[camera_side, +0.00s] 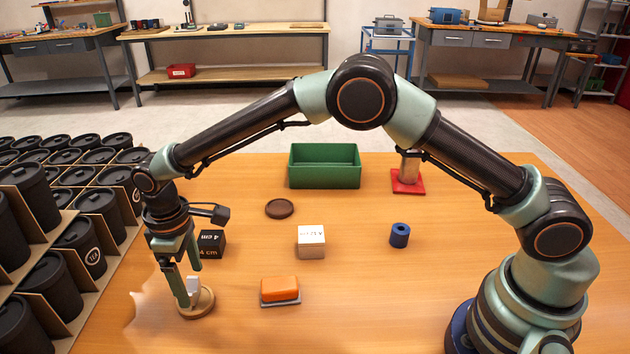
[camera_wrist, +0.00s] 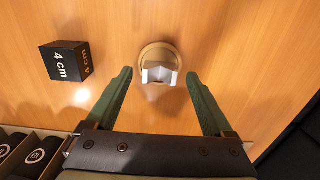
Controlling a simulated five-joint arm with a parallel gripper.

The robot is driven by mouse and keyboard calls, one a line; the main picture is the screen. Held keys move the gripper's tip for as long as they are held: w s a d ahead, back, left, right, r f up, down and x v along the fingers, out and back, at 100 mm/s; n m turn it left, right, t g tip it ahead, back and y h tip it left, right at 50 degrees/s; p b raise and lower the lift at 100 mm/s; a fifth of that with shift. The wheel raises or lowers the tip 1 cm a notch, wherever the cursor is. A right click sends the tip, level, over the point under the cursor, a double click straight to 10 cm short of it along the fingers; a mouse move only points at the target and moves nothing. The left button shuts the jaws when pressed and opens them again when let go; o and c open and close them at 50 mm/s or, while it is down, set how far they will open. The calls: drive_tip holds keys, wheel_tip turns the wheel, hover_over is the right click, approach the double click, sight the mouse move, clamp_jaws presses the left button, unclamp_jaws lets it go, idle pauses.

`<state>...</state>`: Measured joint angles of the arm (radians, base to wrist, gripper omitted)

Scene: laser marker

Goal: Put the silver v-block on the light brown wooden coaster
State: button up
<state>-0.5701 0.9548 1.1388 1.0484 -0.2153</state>
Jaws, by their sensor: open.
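The silver v-block (camera_side: 194,286) sits on the light brown wooden coaster (camera_side: 207,306) at the front left of the table. In the wrist view the v-block (camera_wrist: 160,76) shows its notch and covers the near part of the round coaster (camera_wrist: 157,49). Whether its near edge hangs over the rim I cannot tell. My gripper (camera_side: 190,284) is open, with its green fingers on either side of the v-block. In the wrist view, gaps show between the block and both fingers of my gripper (camera_wrist: 160,75). In the side view a finger hides part of the block and coaster.
A black 4 cm cube (camera_side: 211,246) stands close behind my gripper. An orange block on a grey base (camera_side: 280,291), a white-topped block (camera_side: 311,242), a dark round coaster (camera_side: 279,208) and a blue cylinder (camera_side: 399,235) stand apart. Crates of black canisters (camera_side: 100,205) line the left.

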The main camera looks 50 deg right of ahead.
sight(194, 291)
wheel_tip(194, 291, up, 10)
drive_tip(key=s+d+r+m+t, duration=0.2)
drive_tip(key=s+d+r+m, duration=0.15)
drive_tip(key=d+r, duration=0.95)
drive_tip(key=s+d+f+m+t, duration=0.3)
drive_tip(key=s+d+m, duration=0.2)
drive_tip(key=s+d, duration=0.8)
drive_tip(key=d, duration=0.3)
drive_tip(key=shift+s+t, duration=0.15)
drive_tip(key=shift+t, duration=0.15)
